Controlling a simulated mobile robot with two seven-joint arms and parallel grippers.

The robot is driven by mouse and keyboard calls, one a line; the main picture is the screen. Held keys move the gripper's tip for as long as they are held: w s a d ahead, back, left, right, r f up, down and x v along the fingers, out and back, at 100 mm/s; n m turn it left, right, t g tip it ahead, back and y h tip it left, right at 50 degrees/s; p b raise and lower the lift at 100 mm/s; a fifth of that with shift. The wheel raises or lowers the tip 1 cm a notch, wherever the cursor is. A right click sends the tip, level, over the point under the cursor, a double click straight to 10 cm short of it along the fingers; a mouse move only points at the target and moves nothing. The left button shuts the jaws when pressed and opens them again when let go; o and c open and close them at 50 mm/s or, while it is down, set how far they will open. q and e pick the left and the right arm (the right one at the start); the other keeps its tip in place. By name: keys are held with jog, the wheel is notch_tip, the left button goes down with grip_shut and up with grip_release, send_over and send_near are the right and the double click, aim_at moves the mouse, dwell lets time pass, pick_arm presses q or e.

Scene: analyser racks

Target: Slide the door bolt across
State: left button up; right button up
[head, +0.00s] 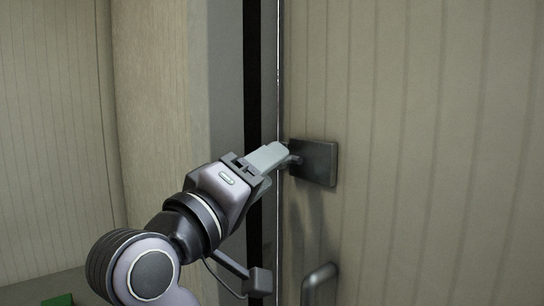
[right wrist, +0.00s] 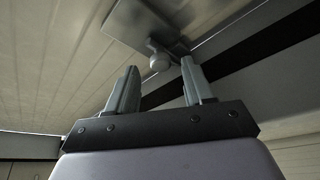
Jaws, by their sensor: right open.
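The door bolt shows as a dark square plate (head: 318,163) on the beige door (head: 430,150), beside the door's left edge. A small round knob (right wrist: 159,60) stands out from the plate (right wrist: 145,22) in the right wrist view. My right gripper (head: 284,153) is at the knob, its pale fingers pointing right towards the plate. In the right wrist view its two fingers (right wrist: 159,70) are apart, with the knob in line with the gap near the tips. I cannot tell whether they touch it. The bolt's bar is not clearly visible. My left gripper is not in view.
A metal door handle (head: 318,282) sticks out below the bolt plate. A dark vertical gap (head: 254,90) and a grey frame post (head: 218,80) run left of the door. A small green object (head: 58,300) shows at the bottom left.

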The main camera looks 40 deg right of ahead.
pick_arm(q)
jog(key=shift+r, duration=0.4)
pick_arm(e)
jog(key=x, duration=0.2)
jog(key=shift+w+d, duration=0.15)
jog(key=shift+d, duration=0.1)
